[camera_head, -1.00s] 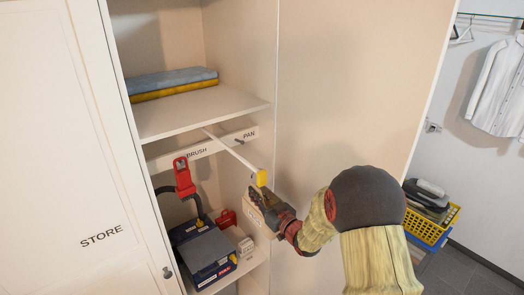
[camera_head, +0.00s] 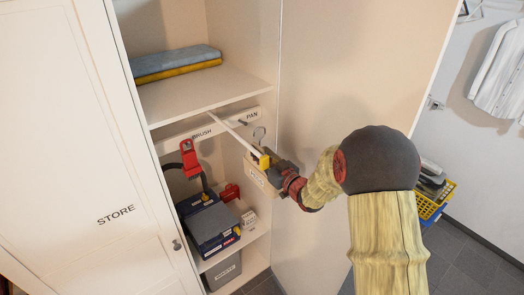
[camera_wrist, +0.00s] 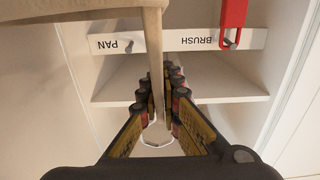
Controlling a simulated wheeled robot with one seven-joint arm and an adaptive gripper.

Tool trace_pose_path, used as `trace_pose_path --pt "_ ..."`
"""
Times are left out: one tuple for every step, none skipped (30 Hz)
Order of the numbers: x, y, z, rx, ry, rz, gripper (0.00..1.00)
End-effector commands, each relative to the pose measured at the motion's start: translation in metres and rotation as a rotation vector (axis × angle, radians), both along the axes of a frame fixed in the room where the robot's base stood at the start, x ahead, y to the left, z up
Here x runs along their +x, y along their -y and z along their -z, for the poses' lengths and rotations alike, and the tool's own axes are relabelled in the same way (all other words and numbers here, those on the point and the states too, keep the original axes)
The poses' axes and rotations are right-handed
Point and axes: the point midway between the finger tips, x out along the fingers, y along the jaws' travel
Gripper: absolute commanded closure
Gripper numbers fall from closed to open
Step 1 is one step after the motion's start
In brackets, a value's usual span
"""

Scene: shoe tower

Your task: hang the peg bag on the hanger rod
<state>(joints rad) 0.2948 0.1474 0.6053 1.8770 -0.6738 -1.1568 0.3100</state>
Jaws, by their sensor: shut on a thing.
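My gripper (camera_head: 266,158) is at the capped end, partly covering that area. It is shut on the beige peg bag (camera_head: 258,179), which hangs below the fingers, partly hidden. The bag's wire hook (camera_head: 259,133) stands above the fingers, just right of the rod and apart from it in the picture; depth is unclear. In the wrist view, my gripper (camera_wrist: 162,92) pinches a beige strip of the bag (camera_wrist: 153,38), with the white hook (camera_wrist: 155,143) below.
A label strip with BRUSH and PAN (camera_head: 202,134) carries pegs. Folded cloths (camera_head: 176,64) lie on the upper shelf. The cabinet side panel (camera_head: 345,80) stands close on the right.

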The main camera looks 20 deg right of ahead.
Motion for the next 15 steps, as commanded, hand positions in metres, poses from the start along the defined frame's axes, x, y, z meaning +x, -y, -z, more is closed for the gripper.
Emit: trace_pose_path --pt "-0.001 -0.004 -0.002 -0.001 0.001 -0.002 1.0" --pt "-0.002 -0.006 -0.002 -0.001 0.001 -0.002 1.0" --pt "-0.003 -0.009 -0.002 0.0 0.002 -0.002 1.0" --pt "-0.003 -0.011 -0.002 0.001 0.002 -0.002 1.0" --pt "-0.004 -0.013 -0.002 0.001 0.002 -0.002 1.0" --pt "-0.005 -0.016 -0.002 0.001 0.002 -0.002 1.0" --pt "-0.006 -0.018 -0.002 0.0 0.001 -0.002 1.0" --pt "-0.007 -0.02 -0.001 0.0 0.001 -0.002 1.0" --pt "-0.007 -0.023 -0.001 -0.001 0.0 -0.002 1.0" --pt "-0.008 -0.025 -0.001 0.0 0.0 -0.002 1.0" --pt "-0.009 -0.027 -0.002 0.0 0.001 -0.002 1.0" --pt "-0.009 -0.03 -0.002 0.0 0.001 -0.002 1.0" --pt "-0.01 -0.032 -0.002 0.0 0.0 -0.002 1.0" --pt "-0.011 -0.034 -0.002 0.0 0.0 -0.002 1.0" --pt "-0.012 -0.036 -0.002 0.0 0.0 -0.001 1.0"
